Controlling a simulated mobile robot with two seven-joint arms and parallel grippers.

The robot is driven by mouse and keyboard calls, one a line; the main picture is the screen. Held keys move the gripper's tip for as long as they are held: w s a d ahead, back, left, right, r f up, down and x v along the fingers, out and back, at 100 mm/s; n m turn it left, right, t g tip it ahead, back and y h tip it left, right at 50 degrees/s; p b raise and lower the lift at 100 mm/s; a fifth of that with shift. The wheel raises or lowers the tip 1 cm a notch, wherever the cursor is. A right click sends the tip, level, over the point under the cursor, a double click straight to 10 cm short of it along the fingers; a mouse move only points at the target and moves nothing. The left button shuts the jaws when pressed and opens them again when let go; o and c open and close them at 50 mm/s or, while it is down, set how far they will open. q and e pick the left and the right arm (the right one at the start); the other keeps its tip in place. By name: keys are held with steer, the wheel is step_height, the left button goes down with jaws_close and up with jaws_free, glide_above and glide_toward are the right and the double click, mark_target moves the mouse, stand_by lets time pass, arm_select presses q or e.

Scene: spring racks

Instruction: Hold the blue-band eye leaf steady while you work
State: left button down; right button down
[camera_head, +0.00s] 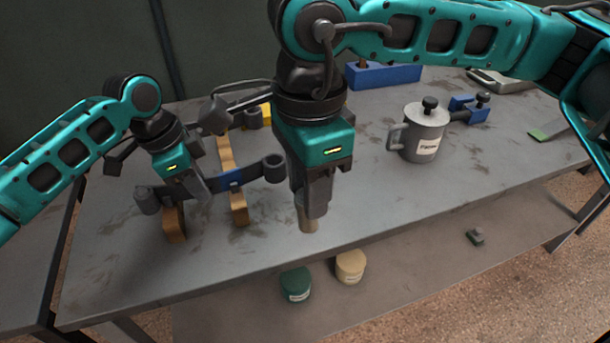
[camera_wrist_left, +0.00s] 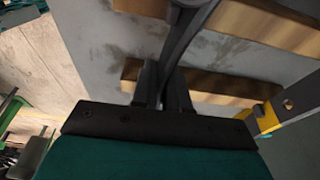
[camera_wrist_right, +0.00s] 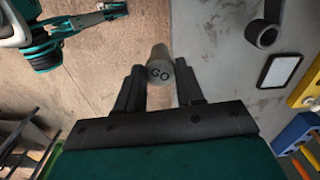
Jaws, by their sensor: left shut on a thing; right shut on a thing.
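The blue-band eye leaf (camera_head: 230,180) is a dark strip with a blue band and a rolled eye (camera_head: 273,167) at its right end. It lies across two wooden blocks. My left gripper (camera_head: 197,195) is shut on the leaf left of the band; the left wrist view shows the dark strip (camera_wrist_left: 182,45) between the fingers. My right gripper (camera_head: 310,205) is shut on a grey cylindrical plug (camera_head: 307,224), marked GO in the right wrist view (camera_wrist_right: 158,70). The plug is held right of the leaf's right eye, apart from it.
A yellow-band leaf (camera_head: 265,108) lies behind. Wooden blocks (camera_head: 238,208) are beneath the leaf. A grey lidded mug (camera_head: 425,130), a blue clamp (camera_head: 470,108) and a blue box (camera_head: 390,74) stand right. Two tins (camera_head: 296,283) are on the lower shelf. The front-right tabletop is clear.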

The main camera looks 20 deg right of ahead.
steer(key=c, duration=1.3)
jaws_free()
jaws_close()
steer(key=shift+r, duration=1.15)
arm_select(q)
steer(key=c, duration=1.1)
jaws_free()
steer(key=shift+o, duration=0.2)
